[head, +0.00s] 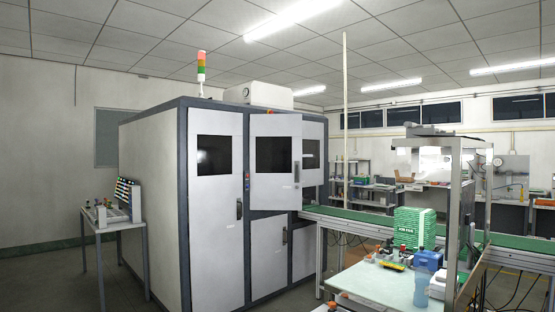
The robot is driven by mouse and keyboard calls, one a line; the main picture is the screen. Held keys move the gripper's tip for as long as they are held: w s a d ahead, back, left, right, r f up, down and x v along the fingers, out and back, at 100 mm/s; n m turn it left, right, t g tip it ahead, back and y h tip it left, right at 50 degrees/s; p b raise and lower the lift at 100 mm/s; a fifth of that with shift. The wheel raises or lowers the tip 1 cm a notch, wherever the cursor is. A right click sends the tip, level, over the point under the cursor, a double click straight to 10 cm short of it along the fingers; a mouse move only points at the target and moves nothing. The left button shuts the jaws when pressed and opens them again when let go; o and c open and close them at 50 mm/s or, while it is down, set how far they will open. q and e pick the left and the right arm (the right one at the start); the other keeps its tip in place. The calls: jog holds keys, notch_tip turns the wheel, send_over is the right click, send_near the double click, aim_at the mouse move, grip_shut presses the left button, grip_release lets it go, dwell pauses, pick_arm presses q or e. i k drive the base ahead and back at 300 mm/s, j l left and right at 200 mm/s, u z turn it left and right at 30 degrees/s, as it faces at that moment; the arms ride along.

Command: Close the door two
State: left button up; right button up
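A large grey machine cabinet (152,200) with dark edges stands left of the middle in the head view. Its tall left front door (216,240) has a dark window and a handle and looks flush. The upper middle door (275,190), also with a dark window and a dark handle near its right edge, stands out from the front and looks ajar. I cannot read a number on any door. A lower door (268,262) below it looks shut. Neither of my grippers is in view.
A green conveyor (345,216) runs right from the cabinet. A workbench (385,284) with a green crate (409,228), a blue container (427,262) and small parts stands at front right. A small table (110,227) with a panel is left. Floor shows at lower left.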

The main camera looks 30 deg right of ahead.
aim_at(276, 140)
jog(key=i+l+z, duration=0.55)
jog(key=i, duration=0.3)
jog(key=i+l+z, duration=0.15)
jog(key=i, duration=1.3)
jog(key=i+j+u, duration=0.1)
jog(key=i+u, duration=0.25)
jog(key=i, duration=0.45)
jog(key=i+l+u, duration=0.15)
jog(key=i+u, duration=0.2)
jog(key=i, duration=0.45)
jog(key=i+z, duration=0.45)
jog(key=i, duration=0.7)
